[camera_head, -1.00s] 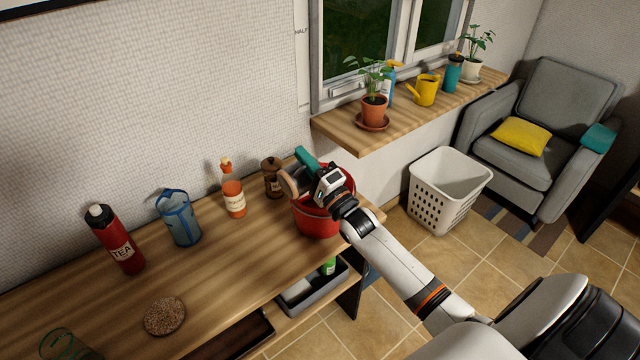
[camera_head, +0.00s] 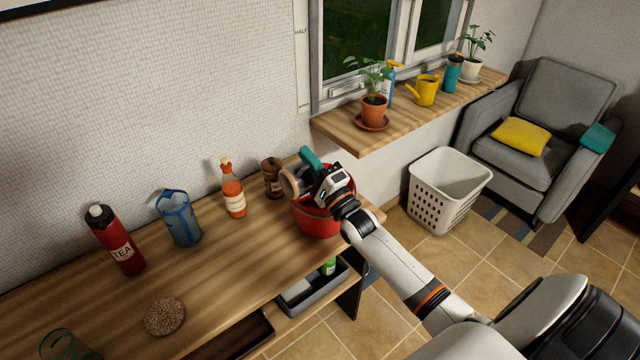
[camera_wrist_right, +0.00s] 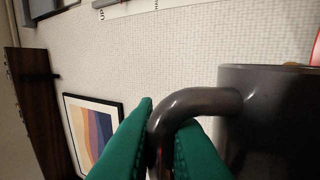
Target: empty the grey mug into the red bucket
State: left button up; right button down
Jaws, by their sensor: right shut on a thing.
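The grey mug (camera_head: 289,183) is over the red bucket (camera_head: 318,223) at the right end of the wooden counter. The bucket's inside is mostly hidden by the mug and gripper. My left gripper is not in view.
A brown shaker (camera_head: 272,178), an orange bottle (camera_head: 233,190), a blue pitcher (camera_head: 179,218) and a red tea flask (camera_head: 116,240) stand left of the bucket. A cork mat (camera_head: 165,316) lies in front. A white basket (camera_head: 444,190) stands on the floor.

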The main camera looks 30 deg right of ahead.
jog(key=shift+d+r+m+h, duration=0.2)
jog(key=shift+d+m+h, duration=0.25)
jog(key=shift+m, duration=0.25)
